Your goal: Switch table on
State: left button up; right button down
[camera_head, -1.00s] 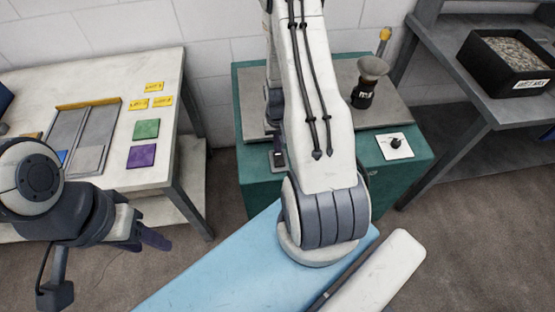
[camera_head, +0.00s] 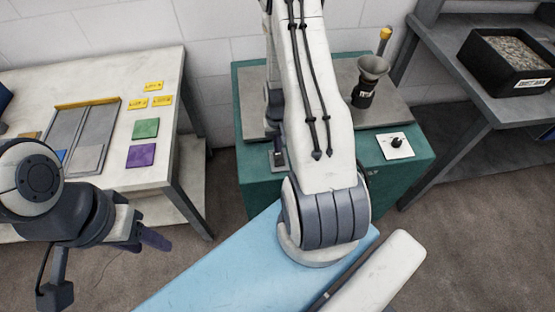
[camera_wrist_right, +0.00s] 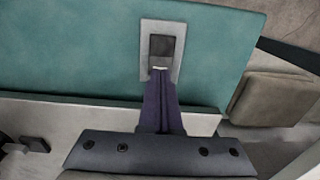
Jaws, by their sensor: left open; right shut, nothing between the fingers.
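A teal cabinet table (camera_head: 240,110) with a grey metal top stands in the middle of the head view. A grey switch plate (camera_head: 278,161) is on its teal front, partly behind my right arm. In the right wrist view the plate shows with a dark rocker (camera_wrist_right: 162,47) in its middle. My right gripper (camera_wrist_right: 160,73) is shut and empty, its purple fingertips at the rocker's near edge; I cannot tell whether they touch. In the head view my right arm hides most of this gripper. My left gripper (camera_head: 150,236) is open and empty, in front of the white table.
A white table (camera_head: 120,180) with coloured squares is at left. A grey bench (camera_head: 480,105) with a black gravel bin (camera_head: 505,62) is at right.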

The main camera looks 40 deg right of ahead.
jog(key=shift+f+b, duration=0.45)
jog(key=shift+f, duration=0.25)
jog(key=shift+r, duration=0.1)
notch_tip(320, 180, up, 7)
jog(key=p, duration=0.6)
dwell(0.4)
jog(key=shift+w, duration=0.1)
jog(key=a+r+n, duration=0.7)
jog(key=a+r, duration=1)
jog(key=a, duration=0.5)
jog(key=s+a+r+n, duration=0.3)
jog(key=s+a+r, duration=0.1)
jog(key=s, duration=0.4)
jog(key=s+a+r+n+y, duration=0.1)
jog(key=s+a+r+n, duration=0.2)
jog(key=s+a+r, duration=0.2)
jog(key=s, duration=0.3)
jog(key=shift+s+n, duration=0.25)
jog(key=shift+n, duration=0.05)
